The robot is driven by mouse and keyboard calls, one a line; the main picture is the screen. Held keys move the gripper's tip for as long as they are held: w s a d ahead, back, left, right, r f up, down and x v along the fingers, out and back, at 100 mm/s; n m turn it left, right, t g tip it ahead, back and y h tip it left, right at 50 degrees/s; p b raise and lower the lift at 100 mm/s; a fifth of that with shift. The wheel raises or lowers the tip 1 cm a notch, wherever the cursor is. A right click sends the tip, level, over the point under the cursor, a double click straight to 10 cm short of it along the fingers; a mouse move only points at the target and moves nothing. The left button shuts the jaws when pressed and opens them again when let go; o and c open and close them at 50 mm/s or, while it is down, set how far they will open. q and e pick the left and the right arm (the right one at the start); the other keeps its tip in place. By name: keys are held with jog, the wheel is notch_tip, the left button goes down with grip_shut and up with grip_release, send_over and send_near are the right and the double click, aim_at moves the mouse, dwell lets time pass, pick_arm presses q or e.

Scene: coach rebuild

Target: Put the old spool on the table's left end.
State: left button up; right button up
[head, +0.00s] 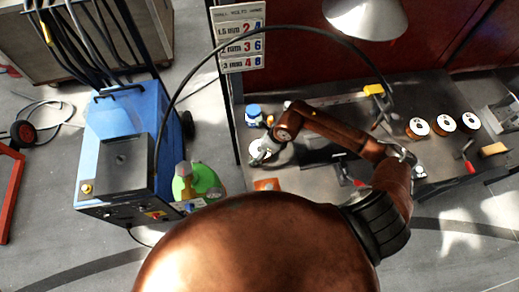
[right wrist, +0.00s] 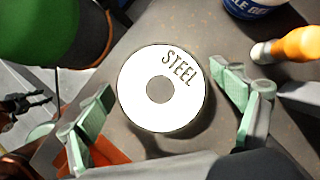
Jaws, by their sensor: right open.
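A spool with a white face marked STEEL (right wrist: 180,112) lies flat on the grey table (head: 330,190) at its left end. It also shows as a pale disc in the head view (head: 283,156), partly covered by my arm and gripper. My right gripper (right wrist: 167,90) is open, with one green finger on each side of the spool, apart from its rim in the picture. In the head view my right gripper (head: 262,150) is small at the table's left end. I cannot read which spool is the old one. My left gripper is not in view.
Three white-faced spools (head: 445,125) stand in a row at the table's right. A blue-and-white tub (head: 254,114) and an orange-handled tool (right wrist: 298,44) are close by. A blue welder (head: 120,150) with a green bottle (head: 196,182) stands left of the table.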

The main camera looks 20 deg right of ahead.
jog(key=v, duration=1.2)
jog(key=shift+b, duration=0.4)
jog(key=shift+a+r, duration=0.1)
